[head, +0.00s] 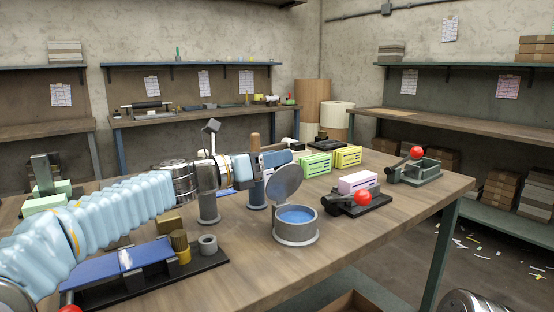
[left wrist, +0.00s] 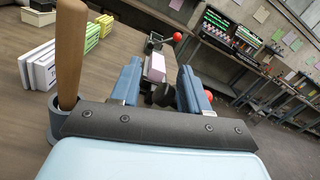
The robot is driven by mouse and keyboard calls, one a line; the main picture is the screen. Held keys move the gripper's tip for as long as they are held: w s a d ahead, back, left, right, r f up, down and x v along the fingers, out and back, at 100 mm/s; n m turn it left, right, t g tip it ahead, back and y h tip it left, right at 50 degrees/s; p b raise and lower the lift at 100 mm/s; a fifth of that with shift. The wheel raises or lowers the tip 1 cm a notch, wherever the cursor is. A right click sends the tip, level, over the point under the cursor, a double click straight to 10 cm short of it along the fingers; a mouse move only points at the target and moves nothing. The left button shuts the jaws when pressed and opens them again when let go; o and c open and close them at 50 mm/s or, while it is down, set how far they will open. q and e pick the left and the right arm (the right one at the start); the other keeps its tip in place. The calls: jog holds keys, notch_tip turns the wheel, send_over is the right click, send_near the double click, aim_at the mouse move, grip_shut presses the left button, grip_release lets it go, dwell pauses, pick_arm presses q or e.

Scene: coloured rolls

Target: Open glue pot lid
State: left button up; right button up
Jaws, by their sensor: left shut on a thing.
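The glue pot (head: 296,226) is a round grey metal pot near the front edge of the workbench, with blue glue (head: 296,214) showing inside. Its grey lid (head: 284,184) stands raised, tilted up at the pot's back left side. My left gripper (head: 280,160) reaches in from the left at the lid's upper edge, with blue fingers. In the left wrist view the gripper (left wrist: 161,88) has a small dark part between its fingers; it is shut on the lid, though the contact itself is mostly hidden. My right gripper is out of view.
A wooden handle (left wrist: 68,50) stands in a holder close beside my left gripper. A pink block (head: 358,181) and a red-knobbed tool (head: 362,198) lie right of the pot. Green (head: 317,164) and yellow blocks (head: 348,156) stand behind. The bench front right of the pot is clear.

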pick_arm(q)
jog(key=b+v, duration=0.1)
jog(key=v, duration=0.7)
jog(key=shift+w+f, duration=0.15)
dwell(0.5)
jog(key=b+v, duration=0.2)
jog(key=v, duration=1.2)
